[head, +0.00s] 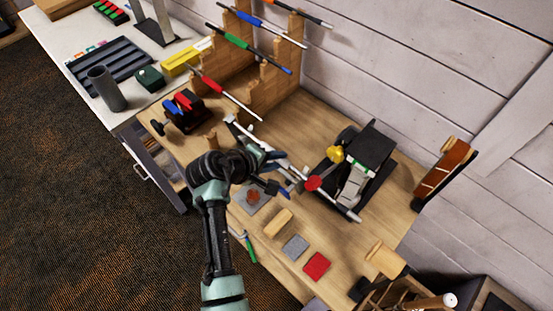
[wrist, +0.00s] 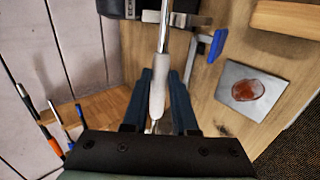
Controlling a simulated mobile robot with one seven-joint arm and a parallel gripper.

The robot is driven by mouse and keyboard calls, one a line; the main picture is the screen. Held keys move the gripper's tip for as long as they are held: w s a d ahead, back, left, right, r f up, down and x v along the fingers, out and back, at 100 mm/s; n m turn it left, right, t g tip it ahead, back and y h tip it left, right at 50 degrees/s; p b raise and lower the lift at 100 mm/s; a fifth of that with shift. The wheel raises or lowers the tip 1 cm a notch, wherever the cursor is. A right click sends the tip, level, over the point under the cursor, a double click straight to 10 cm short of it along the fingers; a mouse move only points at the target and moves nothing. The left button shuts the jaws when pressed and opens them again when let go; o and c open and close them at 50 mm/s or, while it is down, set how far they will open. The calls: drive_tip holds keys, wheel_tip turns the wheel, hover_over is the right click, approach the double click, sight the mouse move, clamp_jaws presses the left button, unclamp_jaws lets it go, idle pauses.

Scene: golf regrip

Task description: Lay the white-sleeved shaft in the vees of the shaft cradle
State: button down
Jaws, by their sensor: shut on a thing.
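My gripper (wrist: 160,102) is shut on the white-sleeved shaft; its two dark blue fingers lie on either side of the white sleeve (wrist: 158,94). In the head view the metal shaft (head: 345,209) slants over the bench from upper left to lower right, and my gripper (head: 274,168) is near its middle. The shaft's bare metal runs away to the top of the wrist view. I cannot single out the shaft cradle with certainty; a notched wooden rack (head: 275,86) at the back holds several coloured-grip shafts. Whether the held shaft touches anything is unclear.
A black machine (head: 368,150) with a yellow knob stands right of the shaft. A red disc (head: 313,183) is close to the shaft. A grey plate (wrist: 243,110) with a brown patch, a wooden block (head: 278,222) and a red square (head: 317,266) lie in front.

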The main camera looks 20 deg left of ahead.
drive_tip(key=shift+w+a, duration=0.2)
drive_tip(key=shift+a, duration=0.35)
idle(1.4)
drive_tip(key=c, duration=0.6)
unclamp_jaws()
drive_tip(key=b+v, duration=0.2)
drive_tip(key=v, duration=1.1)
